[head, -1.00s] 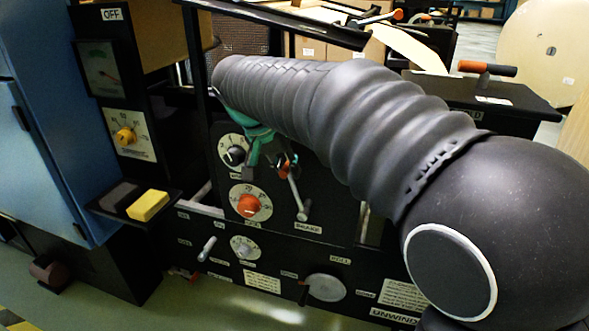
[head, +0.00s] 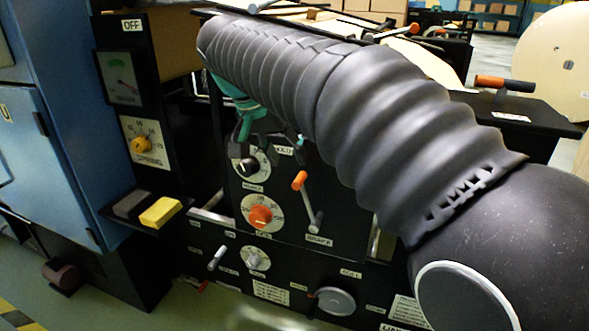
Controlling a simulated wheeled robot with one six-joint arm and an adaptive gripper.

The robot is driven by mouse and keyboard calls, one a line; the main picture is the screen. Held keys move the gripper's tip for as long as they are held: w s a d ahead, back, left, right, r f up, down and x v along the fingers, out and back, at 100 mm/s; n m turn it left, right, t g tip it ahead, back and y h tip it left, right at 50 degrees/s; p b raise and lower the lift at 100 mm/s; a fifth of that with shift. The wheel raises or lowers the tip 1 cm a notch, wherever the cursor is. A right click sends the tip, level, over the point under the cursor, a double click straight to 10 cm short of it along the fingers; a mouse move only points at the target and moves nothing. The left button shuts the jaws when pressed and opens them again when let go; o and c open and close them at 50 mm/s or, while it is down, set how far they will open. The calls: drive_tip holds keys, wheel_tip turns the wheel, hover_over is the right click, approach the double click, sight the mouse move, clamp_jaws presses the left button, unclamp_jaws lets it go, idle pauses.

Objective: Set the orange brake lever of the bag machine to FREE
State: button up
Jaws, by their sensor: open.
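The brake lever (head: 308,203) is on the black front panel of the bag machine, above a label (head: 318,240) that reads BRAKE. Its orange knob is at the upper end and its grey shaft slants down to the right to the pivot. A partly covered label (head: 283,150), seemingly HOLD, is above the knob; I see no FREE label. My gripper (head: 268,143) has teal and dark parts and is above and left of the knob, apart from it in the picture. It is open and holds nothing visible. My arm hides part of the panel right of it.
A black-knobbed dial (head: 248,165) and an orange-knobbed dial (head: 260,216) are left of the lever. A small grey lever (head: 217,258) and a round grey disc (head: 335,300) are below. A yellow block (head: 160,212) is at left. Another orange-handled lever (head: 490,82) is at right.

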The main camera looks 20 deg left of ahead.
drive_tip(key=v, duration=0.3)
drive_tip(key=shift+s+r, duration=0.1)
drive_tip(key=shift+r, duration=0.1)
